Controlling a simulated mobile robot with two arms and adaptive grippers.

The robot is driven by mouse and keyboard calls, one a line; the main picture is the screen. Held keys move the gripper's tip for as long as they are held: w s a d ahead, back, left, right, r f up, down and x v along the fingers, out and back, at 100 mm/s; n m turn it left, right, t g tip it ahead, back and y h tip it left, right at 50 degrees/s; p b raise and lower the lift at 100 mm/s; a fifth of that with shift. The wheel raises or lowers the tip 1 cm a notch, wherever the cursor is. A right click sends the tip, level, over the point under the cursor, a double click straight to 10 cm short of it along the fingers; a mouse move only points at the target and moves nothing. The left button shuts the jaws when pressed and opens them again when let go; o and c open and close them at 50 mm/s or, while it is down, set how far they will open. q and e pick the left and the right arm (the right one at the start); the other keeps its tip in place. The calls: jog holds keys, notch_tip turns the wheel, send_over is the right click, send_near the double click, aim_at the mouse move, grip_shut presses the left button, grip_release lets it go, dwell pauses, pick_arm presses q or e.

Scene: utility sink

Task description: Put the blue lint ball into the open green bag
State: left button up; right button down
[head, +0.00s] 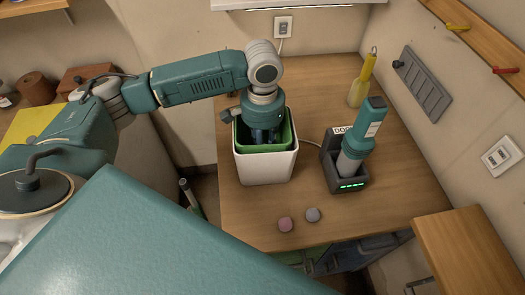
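A small grey-blue ball (313,214), which looks like the blue lint ball, lies on the wooden counter near its front edge. It sits just right of a pink ball (285,224). The open green bag (287,133) lines a white bin (265,169) standing on the counter, its rim spread around the mouth. My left gripper (263,136) points down into the mouth of the bag, behind and left of the balls. Its fingertips are dark and partly hidden, so I cannot tell whether they are open or hold anything. My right gripper is not in view.
A teal handheld device stands in a dark dock (344,176) with green lights, right of the bin. A yellow bottle (360,88) stands behind it. A wooden ledge (466,250) is at the lower right. The counter between bin and balls is clear.

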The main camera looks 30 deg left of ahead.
pick_arm(q)
jog(key=shift+f, duration=1.95)
jog(key=shift+f+p, duration=0.1)
jog(key=shift+p, duration=0.2)
jog(key=o, duration=0.7)
jog(key=shift+r, duration=0.35)
notch_tip(320, 180, up, 12)
jog(key=shift+f+b, duration=0.15)
jog(key=shift+b, duration=0.95)
